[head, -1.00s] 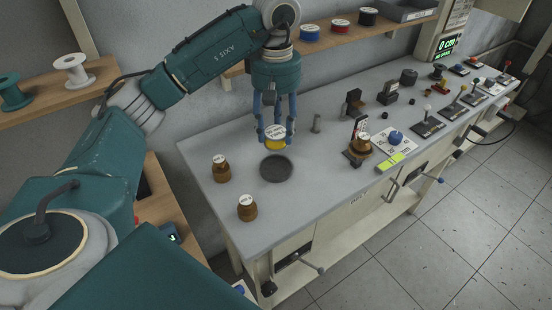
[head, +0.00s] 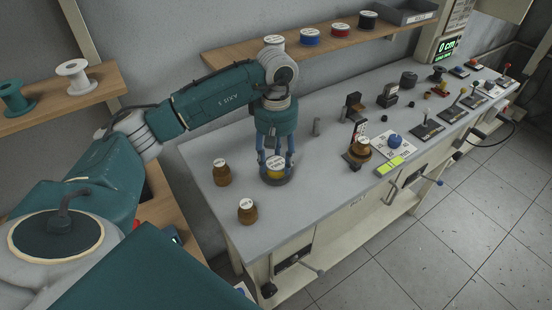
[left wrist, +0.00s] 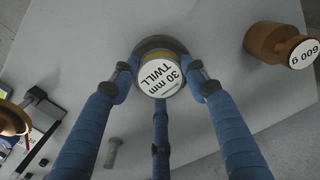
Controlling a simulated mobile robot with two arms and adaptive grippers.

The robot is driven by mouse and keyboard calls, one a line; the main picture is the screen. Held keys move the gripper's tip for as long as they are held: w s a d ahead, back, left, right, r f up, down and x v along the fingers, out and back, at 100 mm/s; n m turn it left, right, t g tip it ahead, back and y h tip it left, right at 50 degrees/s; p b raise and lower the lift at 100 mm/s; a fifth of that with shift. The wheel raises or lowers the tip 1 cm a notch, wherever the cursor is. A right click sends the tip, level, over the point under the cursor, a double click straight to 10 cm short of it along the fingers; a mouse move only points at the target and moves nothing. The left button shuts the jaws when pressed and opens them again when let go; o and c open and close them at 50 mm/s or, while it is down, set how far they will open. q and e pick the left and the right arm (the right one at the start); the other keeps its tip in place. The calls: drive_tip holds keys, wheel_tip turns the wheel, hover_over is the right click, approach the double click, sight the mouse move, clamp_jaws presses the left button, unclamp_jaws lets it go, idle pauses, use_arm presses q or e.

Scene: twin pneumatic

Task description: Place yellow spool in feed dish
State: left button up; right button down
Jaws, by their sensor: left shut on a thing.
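The yellow spool (head: 276,165) has a white top label; in the left wrist view the label on the spool (left wrist: 160,76) reads "30 mm TWILL". My left gripper (head: 276,168) has its blue fingers shut around it, and the fingers also show in the left wrist view (left wrist: 162,88). The dark round feed dish (head: 289,180) is directly under and around the spool, on the grey bench; its rim (left wrist: 150,43) shows behind the spool in the left wrist view. The spool is at the dish, but I cannot tell whether it touches the bottom. My right gripper is not in view.
Two brown weights (head: 222,174) and (head: 247,211) stand left of the dish on the bench (head: 315,200). A metal peg (head: 316,127) stands behind it. A scale-like device with a brown weight (head: 360,149) is to the right. A shelf (head: 235,58) with several spools runs behind.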

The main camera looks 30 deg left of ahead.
sight(276, 163)
use_arm(q)
drive_tip(key=o, duration=1.1)
drive_tip(key=shift+f, duration=0.1)
drive_tip(key=shift+o, duration=1.4)
drive_tip(key=shift+r, duration=0.25)
wheel_tip(276, 163, up, 12)
drive_tip(key=b, duration=0.1)
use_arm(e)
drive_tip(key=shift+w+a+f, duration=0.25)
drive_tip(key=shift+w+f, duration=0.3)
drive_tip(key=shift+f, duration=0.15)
use_arm(q)
drive_tip(key=shift+f, duration=0.15)
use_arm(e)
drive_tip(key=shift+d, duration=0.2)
